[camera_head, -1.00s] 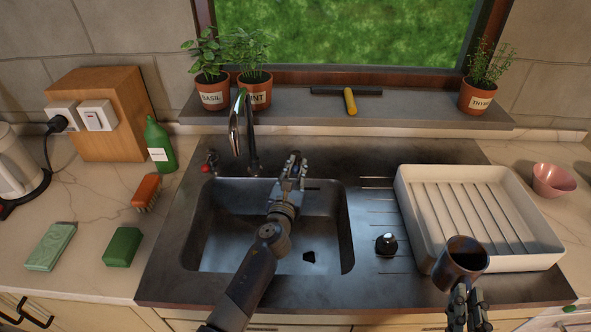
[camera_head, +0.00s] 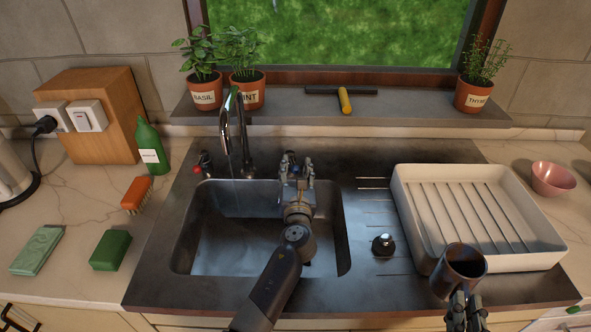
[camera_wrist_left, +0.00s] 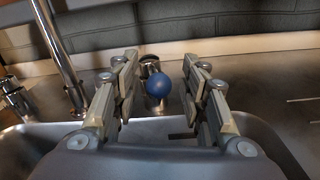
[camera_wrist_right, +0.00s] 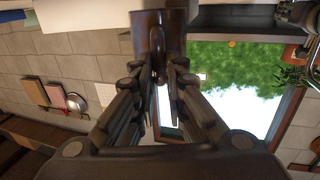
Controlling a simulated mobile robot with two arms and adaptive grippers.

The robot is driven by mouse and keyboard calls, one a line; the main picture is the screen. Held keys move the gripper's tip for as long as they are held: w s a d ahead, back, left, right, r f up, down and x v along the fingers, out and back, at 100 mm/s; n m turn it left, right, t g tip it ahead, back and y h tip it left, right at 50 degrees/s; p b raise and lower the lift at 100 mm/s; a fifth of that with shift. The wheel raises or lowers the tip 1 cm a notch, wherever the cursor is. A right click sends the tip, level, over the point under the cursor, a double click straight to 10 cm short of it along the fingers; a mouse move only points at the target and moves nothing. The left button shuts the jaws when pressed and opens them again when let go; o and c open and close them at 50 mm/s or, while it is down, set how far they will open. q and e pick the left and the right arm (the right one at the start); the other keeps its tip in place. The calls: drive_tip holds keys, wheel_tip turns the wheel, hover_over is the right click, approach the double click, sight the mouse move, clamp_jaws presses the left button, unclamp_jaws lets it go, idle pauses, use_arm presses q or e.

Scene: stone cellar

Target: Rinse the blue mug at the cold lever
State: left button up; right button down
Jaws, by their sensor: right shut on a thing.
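The mug (camera_head: 463,268) looks dark, its blue hard to make out, and is held upright in front of the white drying tray. My right gripper (camera_head: 465,298) is shut on it; the right wrist view also shows the mug (camera_wrist_right: 158,38) between the fingers. The cold lever has a blue ball knob (camera_wrist_left: 159,84) behind the sink. My left gripper (camera_head: 295,172) is open around the knob, with gaps on both sides in the left wrist view. The tap spout (camera_head: 225,122) hangs over the basin (camera_head: 220,240), with a faint thin streak below it. The red-knobbed lever (camera_head: 198,170) is left of the tap.
The white drying tray (camera_head: 402,215) is empty, right of the sink. Potted herbs line the sill. The basin is clear except for my left arm.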

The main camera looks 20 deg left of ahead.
use_arm(q)
drive_tip(key=shift+s, duration=0.1)
drive_tip(key=v, duration=1.1)
drive_tip(key=shift+s, duration=0.35)
drive_tip(key=shift+d+r, duration=0.1)
drive_tip(key=shift+d, duration=0.05)
